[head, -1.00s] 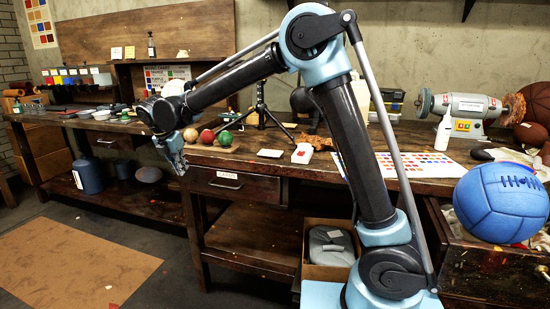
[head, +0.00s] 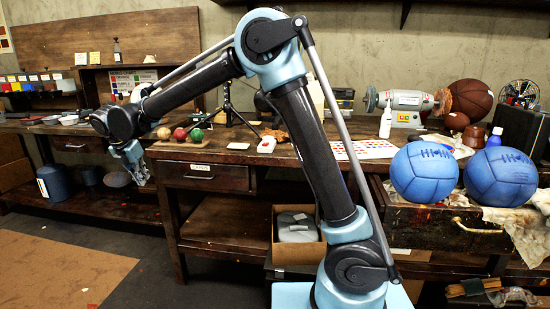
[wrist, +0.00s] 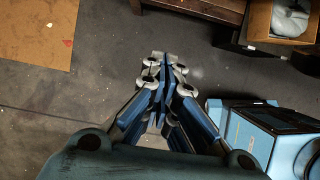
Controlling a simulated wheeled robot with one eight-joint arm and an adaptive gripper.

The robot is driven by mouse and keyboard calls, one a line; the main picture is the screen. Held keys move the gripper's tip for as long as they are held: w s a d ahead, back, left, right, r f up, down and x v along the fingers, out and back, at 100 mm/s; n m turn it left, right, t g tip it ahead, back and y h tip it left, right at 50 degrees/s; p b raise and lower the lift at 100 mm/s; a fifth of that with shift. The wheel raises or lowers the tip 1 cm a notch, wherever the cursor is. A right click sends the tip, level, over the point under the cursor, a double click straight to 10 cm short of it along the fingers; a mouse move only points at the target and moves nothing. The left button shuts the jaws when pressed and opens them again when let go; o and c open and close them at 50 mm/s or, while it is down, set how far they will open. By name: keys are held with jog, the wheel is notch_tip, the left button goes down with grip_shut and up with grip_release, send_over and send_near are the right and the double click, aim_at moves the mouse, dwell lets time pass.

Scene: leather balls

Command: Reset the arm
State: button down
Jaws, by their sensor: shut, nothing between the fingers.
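My gripper (head: 137,165) hangs at the end of my arm on the left in the head view, in front of the workbench's left part and pointing down. In the wrist view my gripper (wrist: 165,62) is shut, its fingertips together, with nothing between them. Below it there is only the dark floor (wrist: 100,85). My arm is bent, with its elbow raised high in the middle of the head view.
The wooden workbench (head: 235,157) spans the view, with small balls on a board (head: 178,146). Two blue balls (head: 424,172) (head: 500,177) sit on an open drawer (head: 440,226) at right. A cardboard box (head: 297,250) stands below. A brown mat (head: 60,270) lies on the floor at left.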

jog(key=w+d+r+m, duration=0.2)
jog(key=w+d+m, duration=0.15)
jog(key=d, duration=0.65)
jog(key=w+d+r+m+g, duration=0.15)
jog(key=d+m, duration=0.25)
jog(key=d, duration=0.6)
jog(key=w+d+r+m, duration=0.2)
jog(key=w+d+m, duration=0.15)
jog(key=d, duration=0.75)
jog(key=s+d+f+m, duration=0.1)
jog(key=s+d+m, duration=0.25)
jog(key=d, duration=0.55)
jog(key=s+d+m, duration=0.2)
jog(key=d+m, duration=0.3)
jog(key=d, duration=0.4)
jog(key=s+d+f+m, duration=1.4)
jog(key=s+d, duration=0.3)
jog(key=shift+s+y, duration=0.2)
jog(key=shift+y, duration=0.1)
jog(key=shift+m+g, duration=0.25)
jog(key=shift+w+f, duration=0.25)
jog(key=shift+w, duration=0.2)
